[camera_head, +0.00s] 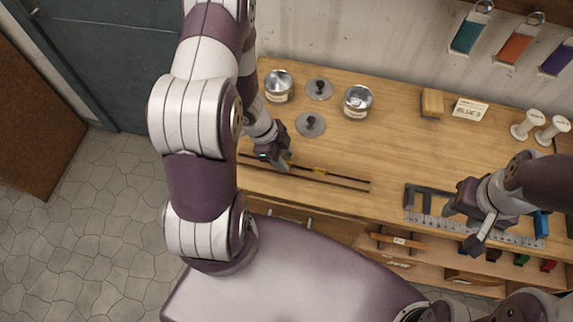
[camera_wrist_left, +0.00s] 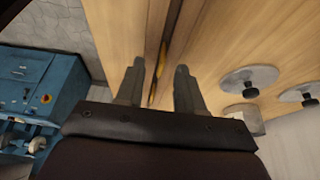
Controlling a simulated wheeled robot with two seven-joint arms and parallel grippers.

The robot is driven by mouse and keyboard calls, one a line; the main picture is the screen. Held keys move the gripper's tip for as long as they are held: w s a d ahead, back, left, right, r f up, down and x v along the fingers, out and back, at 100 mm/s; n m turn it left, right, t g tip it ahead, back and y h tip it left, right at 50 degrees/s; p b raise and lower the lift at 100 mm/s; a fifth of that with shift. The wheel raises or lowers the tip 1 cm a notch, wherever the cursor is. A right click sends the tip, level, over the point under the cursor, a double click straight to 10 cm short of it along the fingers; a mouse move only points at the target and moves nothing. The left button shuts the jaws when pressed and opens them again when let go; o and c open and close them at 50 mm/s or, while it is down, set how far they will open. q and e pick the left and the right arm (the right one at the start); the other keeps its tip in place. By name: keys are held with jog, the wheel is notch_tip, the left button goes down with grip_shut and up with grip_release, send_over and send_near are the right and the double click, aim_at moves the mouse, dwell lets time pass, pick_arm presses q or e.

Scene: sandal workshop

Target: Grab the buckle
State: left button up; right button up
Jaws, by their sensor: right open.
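I cannot make out a buckle clearly. Two thin dark strips lie side by side on the wooden bench (camera_head: 400,145), with a small yellow piece (camera_head: 320,170) at the back one. My left gripper (camera_head: 280,162) is low over the left part of these strips. In the left wrist view its two fingers (camera_wrist_left: 160,80) stand apart, with a dark strip and yellowish bits (camera_wrist_left: 163,55) showing in the gap beyond them; I cannot tell whether they touch. My right gripper (camera_head: 466,226) is open and empty above the bench's front edge, near a ruler (camera_head: 430,222).
Two glass jars (camera_head: 279,86) (camera_head: 358,101) with metallic contents stand behind the strips, with two knobbed lids (camera_head: 319,89) (camera_head: 311,124) near them. A wooden block (camera_head: 432,103), a label card (camera_head: 470,110) and white spools (camera_head: 526,125) are farther right. The bench's middle is clear.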

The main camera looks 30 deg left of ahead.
pick_arm(q)
jog(key=shift+w+d+f, duration=0.1)
jog(key=shift+f, duration=0.3)
grip_shut()
